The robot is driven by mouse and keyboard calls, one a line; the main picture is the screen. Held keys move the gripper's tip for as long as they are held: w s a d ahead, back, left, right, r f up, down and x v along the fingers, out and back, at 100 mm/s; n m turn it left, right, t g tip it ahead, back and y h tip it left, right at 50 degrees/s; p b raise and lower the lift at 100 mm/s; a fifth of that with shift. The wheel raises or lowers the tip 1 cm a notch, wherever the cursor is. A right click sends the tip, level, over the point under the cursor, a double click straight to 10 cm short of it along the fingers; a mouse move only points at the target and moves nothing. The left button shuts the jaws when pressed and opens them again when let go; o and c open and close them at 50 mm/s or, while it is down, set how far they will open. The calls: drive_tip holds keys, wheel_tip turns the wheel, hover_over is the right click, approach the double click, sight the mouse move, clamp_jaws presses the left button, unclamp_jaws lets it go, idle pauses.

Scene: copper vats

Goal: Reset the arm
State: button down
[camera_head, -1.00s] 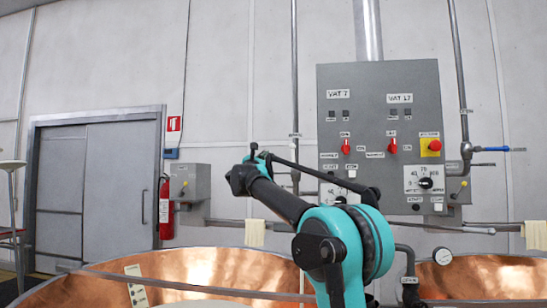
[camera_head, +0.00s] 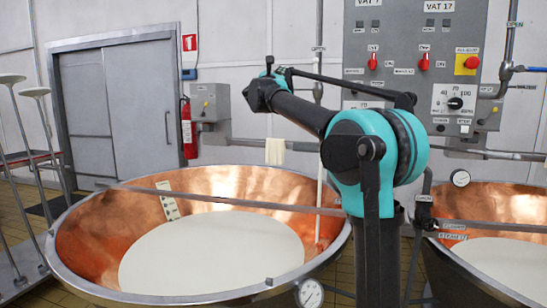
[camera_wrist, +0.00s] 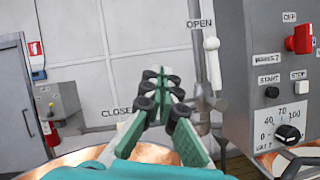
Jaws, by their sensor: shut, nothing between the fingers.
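My gripper (camera_wrist: 160,84) shows in the wrist view with its green fingers and black joints. It is shut with nothing between the fingers and touches nothing that I can see. Beyond it is the pale wall, with a white-handled lever (camera_wrist: 212,60) and the labels OPEN and CLOSE. In the head view my arm (camera_head: 375,150) is folded, with a dark link reaching up and left above the vats. The gripper's fingers cannot be made out in the head view.
A copper vat (camera_head: 92,240) of whitish liquid stands at left front, and a second vat (camera_head: 500,205) at right. A grey control panel (camera_head: 400,100) hangs behind my arm; its edge is close right in the wrist view. A door (camera_head: 115,110) and red extinguisher (camera_head: 187,128) are at left.

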drive_tip(key=s+a+f+n+g+y, duration=0.15)
drive_tip(key=s+f+n+y, duration=0.3)
drive_tip(key=f+n, duration=0.65)
drive_tip(key=s+a+f+n+g+y, duration=0.1)
drive_tip(key=s+f+n+g+y, duration=0.3)
drive_tip(key=f+n, duration=0.75)
drive_tip(key=s+a+f+n+y, duration=0.1)
drive_tip(key=s+f+n+y, duration=0.2)
drive_tip(key=f+n+y, duration=0.75)
drive_tip(key=s+d+f+n+g+h, duration=0.3)
drive_tip(key=s+d+f+n, duration=0.1)
drive_tip(key=s+f, duration=0.7)
drive_tip(key=s+d+f+n+g+h, duration=0.3)
drive_tip(key=s+d+f+n+g, duration=0.1)
drive_tip(key=s+f, duration=0.8)
drive_tip(key=s+d+f+n+g+h, duration=0.2)
drive_tip(key=s+d+f+n+g, duration=0.1)
drive_tip(key=s+f, duration=0.9)
wheel_tip(320, 180, down, 4)
drive_tip(key=shift+d+r+n+h, duration=0.15)
drive_tip(key=shift+d+n+h, duration=0.25)
drive_tip(key=shift+n, duration=0.3)
